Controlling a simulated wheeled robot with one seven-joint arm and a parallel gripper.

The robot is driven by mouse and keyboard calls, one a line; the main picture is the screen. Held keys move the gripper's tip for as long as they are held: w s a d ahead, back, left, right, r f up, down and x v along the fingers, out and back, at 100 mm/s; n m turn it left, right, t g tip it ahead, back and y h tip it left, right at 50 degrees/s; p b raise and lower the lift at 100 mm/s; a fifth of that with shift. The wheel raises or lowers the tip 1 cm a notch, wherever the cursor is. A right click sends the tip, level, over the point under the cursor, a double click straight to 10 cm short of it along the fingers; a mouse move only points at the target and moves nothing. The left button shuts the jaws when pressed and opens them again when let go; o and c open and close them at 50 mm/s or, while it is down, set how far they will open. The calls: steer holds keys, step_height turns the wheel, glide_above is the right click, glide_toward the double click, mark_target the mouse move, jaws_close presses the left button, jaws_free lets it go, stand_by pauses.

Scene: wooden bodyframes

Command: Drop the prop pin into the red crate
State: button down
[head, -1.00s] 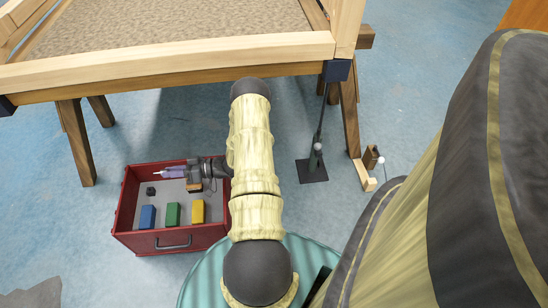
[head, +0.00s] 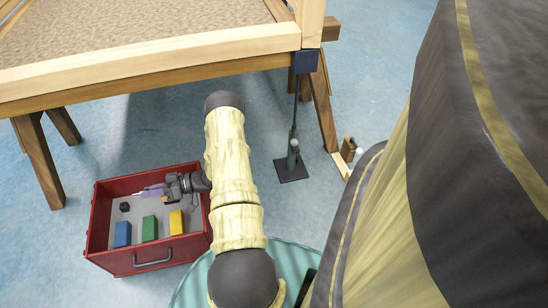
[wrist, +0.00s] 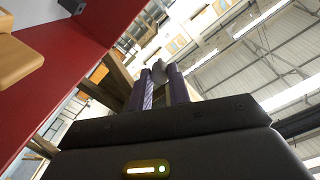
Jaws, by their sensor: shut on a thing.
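The red crate (head: 150,262) stands on the floor at the lower left of the head view. My gripper (head: 146,191) reaches into the space over the crate from its right side, with its purple fingers pointing left. In the wrist view the fingers (wrist: 160,78) are shut on a small pale grey piece, which I take for the prop pin (wrist: 158,70). In the head view only a pale tip shows at the finger ends. I cannot tell its exact height above the crate floor.
Blue (head: 122,234), green (head: 149,228) and yellow (head: 176,222) blocks and a small black piece (head: 125,206) lie in the crate. A wooden frame (head: 150,70) on trestles stands behind. A dark prop stand (head: 293,165) is right of my arm.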

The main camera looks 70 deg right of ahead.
steer(key=shift+f, duration=0.45)
steer(key=c, duration=1.2)
jaws_free()
steer(key=shift+c, duration=0.2)
step_height(320, 180, up, 10)
steer(key=p, duration=0.5)
steer(key=shift+w+r, duration=0.1)
